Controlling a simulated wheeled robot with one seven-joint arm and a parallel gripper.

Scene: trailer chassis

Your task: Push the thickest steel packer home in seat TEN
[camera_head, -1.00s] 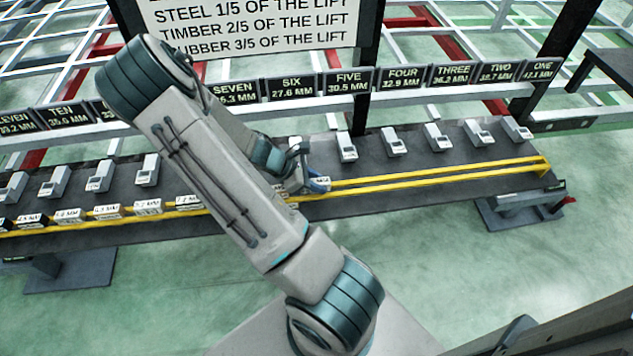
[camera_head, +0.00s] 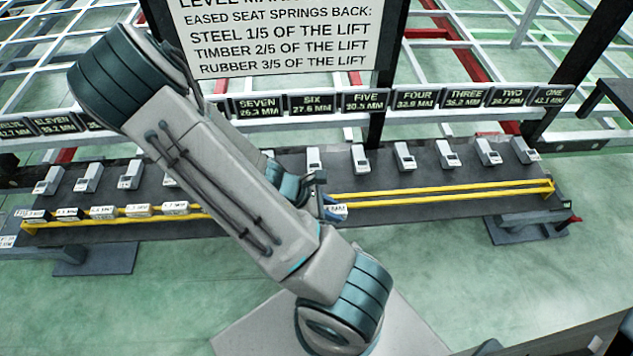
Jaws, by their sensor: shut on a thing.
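My gripper (camera_head: 328,202) is at the yellow-railed front edge of the dark bench, in front of the seat under SIX. Its jaws are small and partly hidden by my own arm. It is shut on a small white block (camera_head: 338,211) whose label shows only "MM". I cannot tell from its look whether it is steel or the thickest. The TEN plate is mostly hidden by my arm; only a sliver shows beside the ELEVEN plate (camera_head: 55,123). By counting along the row, the pale seat (camera_head: 130,175) left of my arm appears to be TEN.
Several labelled packers (camera_head: 103,212) stand along the yellow rail (camera_head: 440,195) at left. Pale seats such as the one under FIVE (camera_head: 360,158) line the bench behind. A sign (camera_head: 280,40) hangs above. The rail right of my gripper is clear.

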